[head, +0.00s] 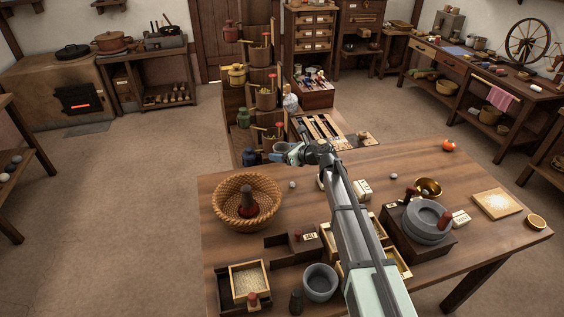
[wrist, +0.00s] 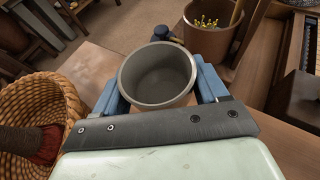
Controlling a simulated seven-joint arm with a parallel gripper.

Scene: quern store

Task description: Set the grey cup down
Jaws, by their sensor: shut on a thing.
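The grey cup (wrist: 158,72) sits between the two blue fingers of my gripper (wrist: 159,88) in the wrist view. It is round, open at the top, and looks empty inside. My gripper is shut on its sides. In the head view my gripper (head: 288,152) is at the back left edge of the wooden table (head: 340,165), and the held cup is hard to make out there. The gap between cup and table top cannot be judged. A second grey vessel (head: 320,282) stands at the table's front, apart from my gripper.
A wicker basket (head: 232,208) with a dark red-and-brown object is left of my gripper; it also shows in the wrist view (wrist: 60,105). A small grey ball (head: 292,185) lies nearby. A stepped stand with pots (head: 265,98) rises behind. A grey quern (head: 425,218) is at right.

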